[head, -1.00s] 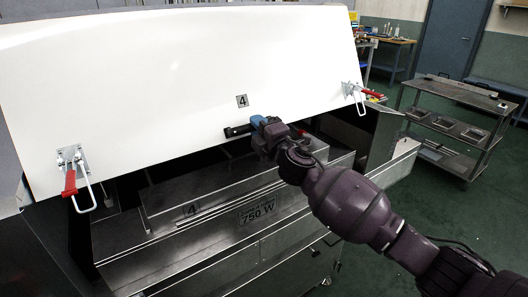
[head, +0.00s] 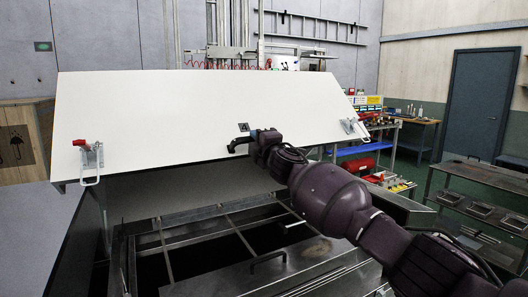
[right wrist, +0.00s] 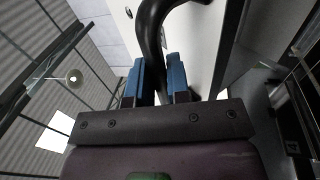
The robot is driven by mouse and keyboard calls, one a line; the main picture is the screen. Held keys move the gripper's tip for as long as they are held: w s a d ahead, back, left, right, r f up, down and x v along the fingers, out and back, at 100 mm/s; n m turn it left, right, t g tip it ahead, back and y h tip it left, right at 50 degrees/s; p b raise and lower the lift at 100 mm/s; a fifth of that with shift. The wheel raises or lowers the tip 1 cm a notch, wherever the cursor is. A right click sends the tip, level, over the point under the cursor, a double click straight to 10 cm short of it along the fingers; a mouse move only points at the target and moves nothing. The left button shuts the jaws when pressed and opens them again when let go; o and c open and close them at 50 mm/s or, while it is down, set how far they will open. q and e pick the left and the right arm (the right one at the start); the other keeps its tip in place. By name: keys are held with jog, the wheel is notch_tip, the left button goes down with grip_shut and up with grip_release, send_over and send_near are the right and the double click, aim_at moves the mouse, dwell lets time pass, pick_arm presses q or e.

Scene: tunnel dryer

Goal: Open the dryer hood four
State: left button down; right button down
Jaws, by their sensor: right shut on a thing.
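The white dryer hood (head: 160,115) with the number 4 plate (head: 243,127) is raised and tilted above the open metal dryer body (head: 150,245). Its black handle (head: 238,143) sits at the middle of its lower edge. My right gripper (head: 258,140) is at that handle. In the right wrist view its blue fingers (right wrist: 160,82) are closed around the curved black handle (right wrist: 152,30). A red-handled latch (head: 90,153) hangs on the hood's left and another latch (head: 352,127) on its right. My left gripper is not in view.
A grey shelf cart (head: 480,207) stands at the right. A workbench (head: 410,122) and a blue door (head: 472,105) are behind it. Floor shows between the dryer and the cart.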

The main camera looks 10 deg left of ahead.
jog(key=shift+w+a+r, duration=0.5)
jog(key=shift+w+r, duration=0.05)
jog(key=c, duration=1.1)
grip_release()
jog(key=shift+d+r, duration=0.1)
jog(key=shift+s+d+p, duration=0.35)
jog(key=shift+s+d, duration=0.15)
jog(key=shift+s, duration=0.05)
jog(key=v, duration=0.9)
jog(key=shift+f, duration=0.25)
jog(key=shift+s+a, duration=0.1)
jog(key=shift+s, duration=0.05)
